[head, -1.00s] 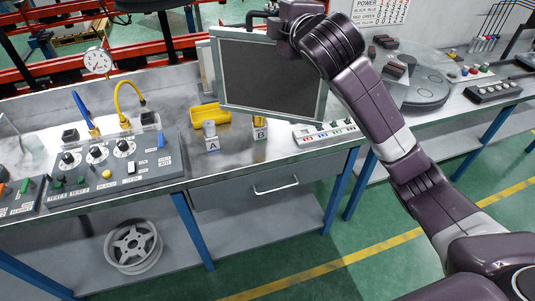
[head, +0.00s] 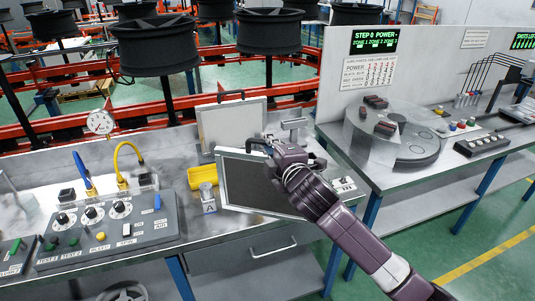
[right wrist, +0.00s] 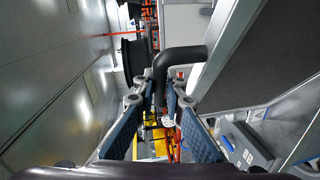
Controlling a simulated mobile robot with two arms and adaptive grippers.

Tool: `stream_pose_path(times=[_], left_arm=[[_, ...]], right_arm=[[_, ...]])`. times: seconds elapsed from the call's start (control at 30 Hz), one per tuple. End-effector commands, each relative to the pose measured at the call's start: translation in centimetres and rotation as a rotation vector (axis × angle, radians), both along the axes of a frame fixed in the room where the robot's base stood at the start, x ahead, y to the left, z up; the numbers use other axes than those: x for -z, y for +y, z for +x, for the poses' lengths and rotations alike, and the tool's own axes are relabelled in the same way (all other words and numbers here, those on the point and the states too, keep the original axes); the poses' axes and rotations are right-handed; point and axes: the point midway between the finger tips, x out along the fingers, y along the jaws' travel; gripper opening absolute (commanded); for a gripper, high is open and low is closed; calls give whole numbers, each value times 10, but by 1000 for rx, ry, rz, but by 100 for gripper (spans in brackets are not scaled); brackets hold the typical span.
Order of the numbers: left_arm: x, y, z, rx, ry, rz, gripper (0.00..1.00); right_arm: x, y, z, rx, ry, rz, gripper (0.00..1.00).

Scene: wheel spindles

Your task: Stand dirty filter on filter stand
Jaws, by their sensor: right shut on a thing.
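The dirty filter (head: 252,184) is a dark grey panel in a light metal frame. It hangs slightly tilted above the bench, in front of a paler filter. My right gripper (head: 271,166) is shut on its black handle, at the filter's top edge. In the right wrist view, the bent black handle (right wrist: 180,58) runs between the two blue-padded fingers (right wrist: 160,98), with the filter's frame (right wrist: 226,45) to the right. I cannot pick out the filter stand for certain; the held filter hides part of the bench. My left gripper is not in view.
The paler filter (head: 230,122) with a black handle stands upright at the back. A yellow part (head: 203,176) and a block marked A (head: 209,205) are left of the held filter. A control panel (head: 110,232) fills the left. A round glass-covered unit (head: 385,135) stands right.

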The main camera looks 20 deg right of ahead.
Motion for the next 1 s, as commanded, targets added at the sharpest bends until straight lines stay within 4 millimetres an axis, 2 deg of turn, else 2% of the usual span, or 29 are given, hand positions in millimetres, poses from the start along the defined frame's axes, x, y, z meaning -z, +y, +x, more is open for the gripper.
stream_pose_path(times=[0.1,0.2,0.63,0.67,0.8,1.0], left_arm=[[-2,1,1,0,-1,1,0],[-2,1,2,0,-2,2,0],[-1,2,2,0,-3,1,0],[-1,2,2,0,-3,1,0],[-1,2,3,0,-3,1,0],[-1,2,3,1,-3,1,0]], right_arm=[[20,0,0,1,4,1,0],[31,0,0,0,1,1,0],[37,0,0,-1,-1,0,0],[39,0,0,0,3,0,12],[39,0,0,0,3,0,28],[39,0,0,0,3,0,28]])
